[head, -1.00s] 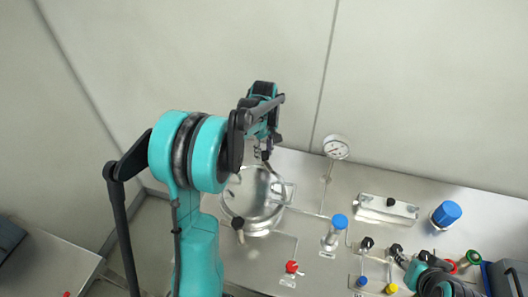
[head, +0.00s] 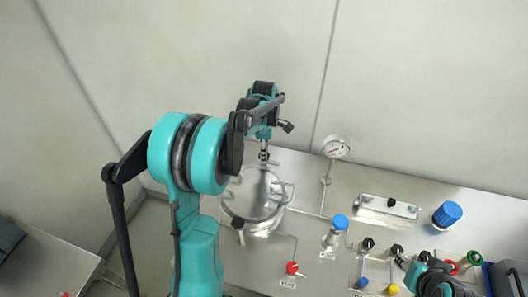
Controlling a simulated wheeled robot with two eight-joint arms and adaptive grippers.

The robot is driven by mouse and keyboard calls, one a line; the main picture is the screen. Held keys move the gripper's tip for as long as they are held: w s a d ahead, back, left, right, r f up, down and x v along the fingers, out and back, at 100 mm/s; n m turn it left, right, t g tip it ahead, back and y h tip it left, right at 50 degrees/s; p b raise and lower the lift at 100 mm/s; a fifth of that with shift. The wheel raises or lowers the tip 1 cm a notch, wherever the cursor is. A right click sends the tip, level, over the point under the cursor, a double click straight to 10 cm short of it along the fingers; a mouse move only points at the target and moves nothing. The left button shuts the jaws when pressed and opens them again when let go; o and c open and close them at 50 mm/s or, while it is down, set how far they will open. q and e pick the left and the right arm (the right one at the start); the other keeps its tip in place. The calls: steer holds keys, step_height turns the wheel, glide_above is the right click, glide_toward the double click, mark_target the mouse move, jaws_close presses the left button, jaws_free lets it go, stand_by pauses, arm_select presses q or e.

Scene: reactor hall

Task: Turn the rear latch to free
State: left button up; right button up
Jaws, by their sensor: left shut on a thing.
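A round steel vessel lid (head: 236,206) is set in the steel bench, partly hidden by my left arm. The rear latch (head: 264,158) is at the lid's far edge, small and mostly covered by my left gripper (head: 263,151). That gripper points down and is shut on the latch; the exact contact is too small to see. A second latch with a dark knob (head: 238,224) is at the lid's near edge. My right gripper (head: 403,263) is at the lower right, beside the small valves; its fingers are too small to read.
A pressure gauge (head: 336,147) stands right of the lid. A blue-capped fitting (head: 340,222), red knob (head: 292,267), plate with a black knob (head: 370,207) and large blue cap (head: 447,214) occupy the bench. A wall rises close behind.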

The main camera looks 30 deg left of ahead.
arm_select(q)
steer(key=shift+n, duration=0.3)
steer(key=o, duration=1.2)
steer(key=shift+c, duration=0.2)
steer(key=shift+r, duration=0.15)
step_height(320, 180, up, 12)
